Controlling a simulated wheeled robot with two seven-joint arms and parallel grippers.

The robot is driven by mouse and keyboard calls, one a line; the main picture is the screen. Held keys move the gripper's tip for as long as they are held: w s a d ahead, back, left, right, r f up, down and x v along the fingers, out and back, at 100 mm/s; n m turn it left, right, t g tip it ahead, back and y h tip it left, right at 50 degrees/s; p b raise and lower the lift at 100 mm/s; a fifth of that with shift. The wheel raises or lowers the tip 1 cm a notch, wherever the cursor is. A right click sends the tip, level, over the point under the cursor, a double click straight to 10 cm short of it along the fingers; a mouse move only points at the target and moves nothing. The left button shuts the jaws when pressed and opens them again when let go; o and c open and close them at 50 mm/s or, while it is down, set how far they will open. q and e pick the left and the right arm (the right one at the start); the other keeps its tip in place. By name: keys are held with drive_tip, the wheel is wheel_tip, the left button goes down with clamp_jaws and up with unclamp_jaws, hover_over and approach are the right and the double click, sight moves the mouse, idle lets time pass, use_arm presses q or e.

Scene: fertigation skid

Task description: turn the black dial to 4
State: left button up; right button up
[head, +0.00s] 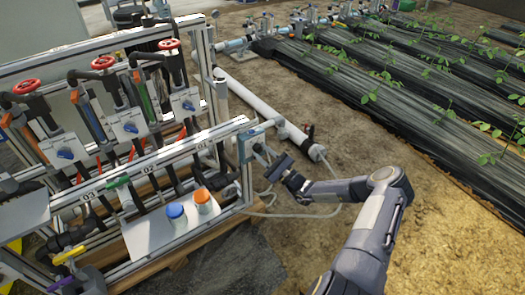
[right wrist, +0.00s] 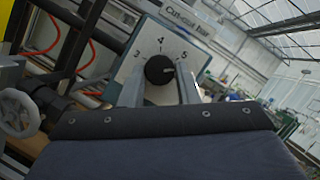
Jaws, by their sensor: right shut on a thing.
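In the head view, my right gripper (head: 268,160) is at the plate (head: 251,143) on the right end of the skid frame. The dial is hidden there. My left gripper is not in view.
The skid's metal frame carries red handwheels (head: 103,62) and blue knobs (head: 65,154). A blue-lidded jar (head: 177,216) and an orange-lidded jar (head: 202,200) stand on a white shelf. A white pipe (head: 266,118) and a hose lie nearby. Bare ground is right of the frame.

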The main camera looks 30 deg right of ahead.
drive_tip(key=n, duration=0.2)
drive_tip(key=n+g+y+p, duration=0.1)
drive_tip(key=n, duration=0.1)
drive_tip(key=n+g, duration=0.1)
drive_tip(key=shift+d+r+n+y+p, duration=0.15)
drive_tip(key=shift+r+n+y+p, duration=0.15)
drive_tip(key=shift+n+p, duration=0.1)
drive_tip(key=n+g, duration=0.1)
drive_tip(key=n, duration=0.1)
drive_tip(key=n+g+p, duration=0.1)
drive_tip(key=n, duration=0.2)
drive_tip(key=shift+d+r+p, duration=0.1)
drive_tip(key=shift+r+p, duration=0.1)
drive_tip(key=shift+p, duration=0.1)
drive_tip(key=n+g+p, duration=0.1)
drive_tip(key=n, duration=0.2)
drive_tip(key=shift+r, duration=0.1)
drive_tip(key=shift+r+n+g+h, duration=0.1)
drive_tip(key=shift+n+g+h, duration=0.65)
drive_tip(key=shift+n, duration=0.85)
drive_tip(key=o, duration=1)
drive_tip(key=shift+c, duration=0.2)
